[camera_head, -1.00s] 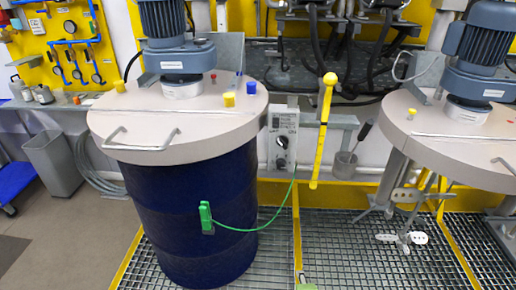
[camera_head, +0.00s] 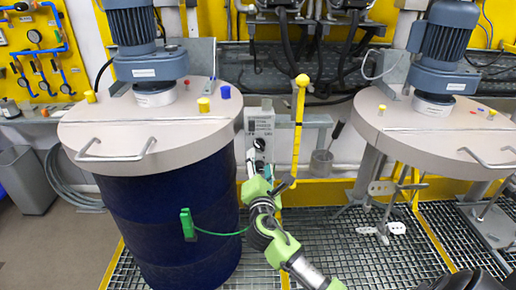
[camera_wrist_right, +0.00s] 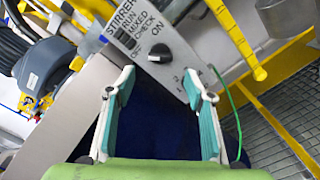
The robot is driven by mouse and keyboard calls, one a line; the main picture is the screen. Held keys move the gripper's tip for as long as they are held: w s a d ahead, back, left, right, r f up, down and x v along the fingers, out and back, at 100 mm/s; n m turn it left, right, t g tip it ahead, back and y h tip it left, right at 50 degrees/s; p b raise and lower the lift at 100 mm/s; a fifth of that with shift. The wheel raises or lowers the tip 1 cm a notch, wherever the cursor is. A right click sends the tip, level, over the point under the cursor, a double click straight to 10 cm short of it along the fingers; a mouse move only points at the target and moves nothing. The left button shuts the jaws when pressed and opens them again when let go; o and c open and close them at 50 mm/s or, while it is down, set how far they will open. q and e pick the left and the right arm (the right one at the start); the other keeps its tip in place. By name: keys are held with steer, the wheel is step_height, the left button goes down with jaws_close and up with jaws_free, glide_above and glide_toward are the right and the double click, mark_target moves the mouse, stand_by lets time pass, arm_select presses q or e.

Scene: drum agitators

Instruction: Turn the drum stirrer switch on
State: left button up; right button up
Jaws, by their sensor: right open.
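In the right wrist view the knob (camera_wrist_right: 159,52) shows on the panel, beside the words STIRRER and ON. My right gripper (camera_head: 257,168) is just below the knob in the head view and partly hides the lower box. In the right wrist view its two teal-padded fingers (camera_wrist_right: 158,82) are spread apart and empty, with the knob beyond the gap between their tips, apart from both. My left gripper is not in view.
A dark blue drum (camera_head: 165,215) with a beige lid (camera_head: 120,127) and motor stands left of the box. A green cable (camera_head: 222,233) runs from its clamp. A raised lid with stirrer is at right.

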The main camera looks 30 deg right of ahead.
mark_target(259, 148)
steer(key=x, duration=0.8)
steer(key=shift+p, duration=0.35)
steer(key=shift+a, duration=0.1)
steer(key=shift+c, duration=0.5)
steer(key=c, duration=1)
